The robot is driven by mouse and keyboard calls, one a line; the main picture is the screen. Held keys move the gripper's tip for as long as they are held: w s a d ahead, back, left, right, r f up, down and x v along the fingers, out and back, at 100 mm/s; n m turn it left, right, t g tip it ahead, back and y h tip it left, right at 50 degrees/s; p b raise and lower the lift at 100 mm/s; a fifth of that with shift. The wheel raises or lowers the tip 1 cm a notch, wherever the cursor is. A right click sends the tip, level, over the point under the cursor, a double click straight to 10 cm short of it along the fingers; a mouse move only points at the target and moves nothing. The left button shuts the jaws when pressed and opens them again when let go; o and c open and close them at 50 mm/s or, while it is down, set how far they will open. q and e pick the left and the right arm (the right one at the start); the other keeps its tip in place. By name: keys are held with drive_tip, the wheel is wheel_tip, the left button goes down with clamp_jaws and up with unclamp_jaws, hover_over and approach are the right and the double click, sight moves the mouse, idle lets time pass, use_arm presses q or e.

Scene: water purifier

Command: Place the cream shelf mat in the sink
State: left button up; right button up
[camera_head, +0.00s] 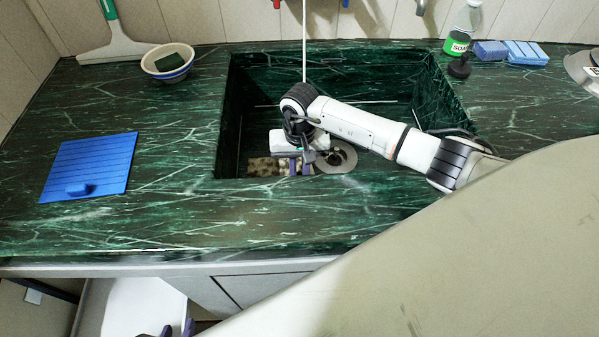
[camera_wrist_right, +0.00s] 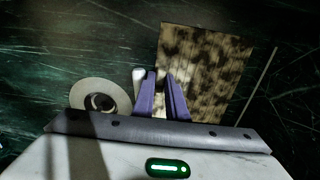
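The cream shelf mat (camera_head: 266,166), mottled with dark brown patches, lies on the sink floor at the near left, beside the drain. It also shows in the right wrist view (camera_wrist_right: 205,62). My right gripper (camera_head: 300,166) reaches down into the sink from the right, at the mat's drain side. Its purple fingers (camera_wrist_right: 160,90) show a narrow gap; whether they touch the mat is hard to see. The sink (camera_head: 240,115) is dark green. My left gripper (camera_head: 177,329) shows only as purple fingertips, apart, low at the bottom edge of the head view.
A round drain (camera_head: 338,158) is right of the mat. A blue mat (camera_head: 92,165) lies on the left counter. A bowl (camera_head: 168,64) with a dark sponge, a squeegee (camera_head: 112,42), a soap bottle (camera_head: 460,38) and blue sponges (camera_head: 525,52) stand behind. A thin white pole crosses the sink.

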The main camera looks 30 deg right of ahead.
drive_tip(key=shift+o, duration=0.7)
drive_tip(key=shift+r+p, duration=0.25)
drive_tip(key=shift+p, duration=0.1)
wheel_tip(320, 180, up, 12)
